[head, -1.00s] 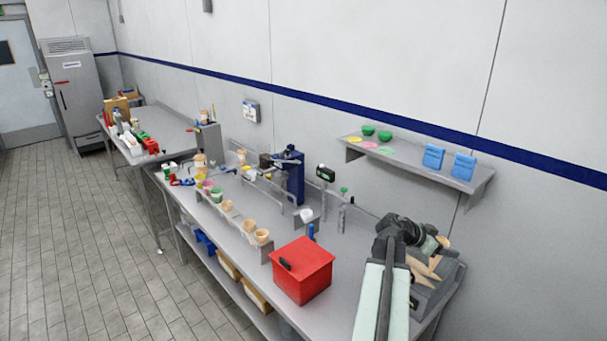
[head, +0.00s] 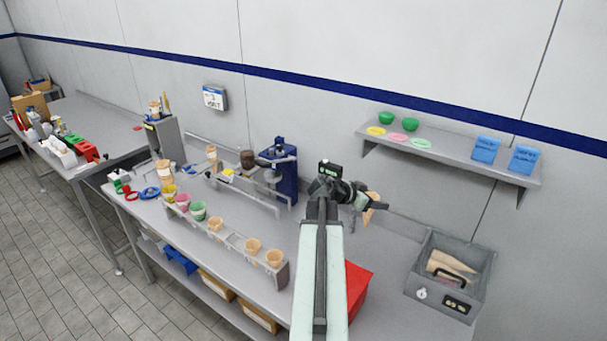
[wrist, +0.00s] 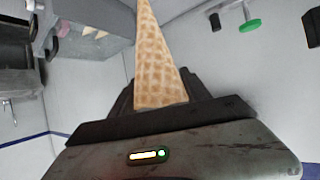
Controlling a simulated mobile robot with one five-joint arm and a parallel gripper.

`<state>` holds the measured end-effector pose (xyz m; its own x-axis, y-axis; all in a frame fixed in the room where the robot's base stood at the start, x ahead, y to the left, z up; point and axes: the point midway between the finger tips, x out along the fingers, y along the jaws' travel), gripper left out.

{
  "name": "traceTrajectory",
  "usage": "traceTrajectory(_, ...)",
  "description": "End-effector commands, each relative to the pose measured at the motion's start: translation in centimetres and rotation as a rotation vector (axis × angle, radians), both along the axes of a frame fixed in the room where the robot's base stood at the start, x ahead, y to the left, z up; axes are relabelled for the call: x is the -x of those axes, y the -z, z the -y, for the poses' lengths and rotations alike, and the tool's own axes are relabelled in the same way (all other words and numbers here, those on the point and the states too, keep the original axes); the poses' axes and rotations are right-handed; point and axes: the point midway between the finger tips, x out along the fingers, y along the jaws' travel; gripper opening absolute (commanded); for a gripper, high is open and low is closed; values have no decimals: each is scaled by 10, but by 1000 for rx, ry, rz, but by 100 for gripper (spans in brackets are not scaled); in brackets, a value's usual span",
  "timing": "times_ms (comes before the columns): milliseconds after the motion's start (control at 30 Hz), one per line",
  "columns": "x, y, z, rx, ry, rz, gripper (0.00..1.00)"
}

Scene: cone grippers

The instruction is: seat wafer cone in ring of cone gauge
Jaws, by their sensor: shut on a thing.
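My gripper (head: 362,203) is shut on a tan wafer cone (head: 372,208), held in the air above the right part of the counter. In the wrist view the cone (wrist: 160,65) has a waffle pattern; its wide end is near the jaws and it narrows toward the top edge. I cannot make out the gauge's ring; my arm covers that part of the counter.
A grey bin with more cones (head: 462,285) stands at the right end. A red box (head: 357,285) is partly behind my arm. A rack (head: 233,240) of cups and cones lines the front left. A blue press (head: 287,172) stands behind. A shelf (head: 450,160) hangs above.

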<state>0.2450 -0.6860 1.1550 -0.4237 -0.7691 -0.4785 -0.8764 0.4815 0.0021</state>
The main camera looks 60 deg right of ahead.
Motion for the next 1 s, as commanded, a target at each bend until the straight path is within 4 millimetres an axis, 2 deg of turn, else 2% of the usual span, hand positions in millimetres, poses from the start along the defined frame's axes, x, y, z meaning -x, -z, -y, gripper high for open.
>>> traceTrajectory(267, 0, 0, 0, 0, 1, 0, 39)
traceTrajectory(367, -9, 1, 3, 0, -5, -1, 39)
traceTrajectory(467, -37, 5, 12, -1, -18, -2, 39)
traceTrajectory(567, -82, 11, 23, -4, -39, -5, 39)
traceTrajectory(600, -102, 13, 27, -4, -47, -6, 39)
traceTrajectory(700, -155, 18, 33, -6, -68, -9, 39)
traceTrajectory(800, -200, 21, 35, -6, -84, -13, 39)
traceTrajectory(900, -228, 23, 33, -6, -94, -15, 39)
traceTrajectory(1000, -240, 24, 31, -7, -98, -16, 39)
